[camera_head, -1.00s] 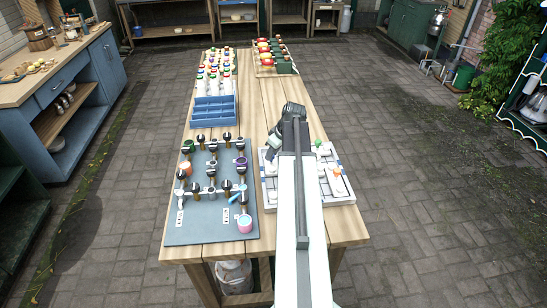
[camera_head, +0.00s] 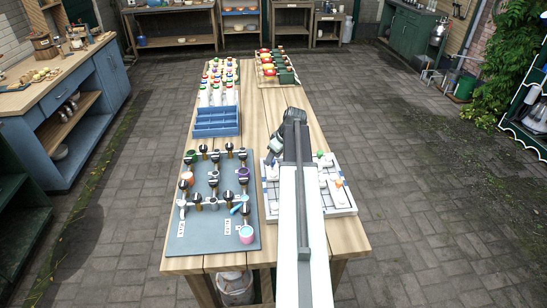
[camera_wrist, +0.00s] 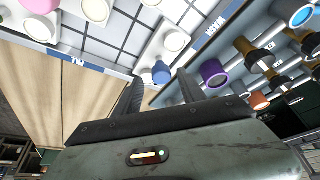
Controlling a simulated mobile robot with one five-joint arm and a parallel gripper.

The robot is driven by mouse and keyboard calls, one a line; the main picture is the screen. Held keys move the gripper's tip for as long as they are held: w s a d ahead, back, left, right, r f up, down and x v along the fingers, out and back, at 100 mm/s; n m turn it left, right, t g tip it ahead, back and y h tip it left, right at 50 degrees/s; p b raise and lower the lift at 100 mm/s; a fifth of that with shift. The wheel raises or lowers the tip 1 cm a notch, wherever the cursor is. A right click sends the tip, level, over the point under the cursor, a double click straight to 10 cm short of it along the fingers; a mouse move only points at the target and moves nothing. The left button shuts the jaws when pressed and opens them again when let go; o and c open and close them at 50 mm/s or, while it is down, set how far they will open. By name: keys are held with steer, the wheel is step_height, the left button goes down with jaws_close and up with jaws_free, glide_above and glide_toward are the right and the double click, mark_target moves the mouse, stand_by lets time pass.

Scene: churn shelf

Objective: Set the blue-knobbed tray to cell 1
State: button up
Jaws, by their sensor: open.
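The blue knob (camera_wrist: 161,72) of the tray shows in the wrist view, beside a round white piece on the white gridded board. My gripper (camera_wrist: 160,90) is open, its two dark fingers on either side of the blue knob in the picture. I cannot tell the gap in depth, and nothing is seen gripped. In the head view the white gridded board (camera_head: 345,206) lies on the table's right side, with green and orange knobs showing. My arm covers its middle, and the blue knob is hidden there. I cannot make out which cell is cell 1.
A rack of red and green items (camera_head: 277,66) is at the back. The table's rear right is clear.

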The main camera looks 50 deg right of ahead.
mark_target(278, 172)
steer(key=p+v, duration=0.6)
steer(key=v, duration=0.1)
steer(key=shift+r, duration=0.15)
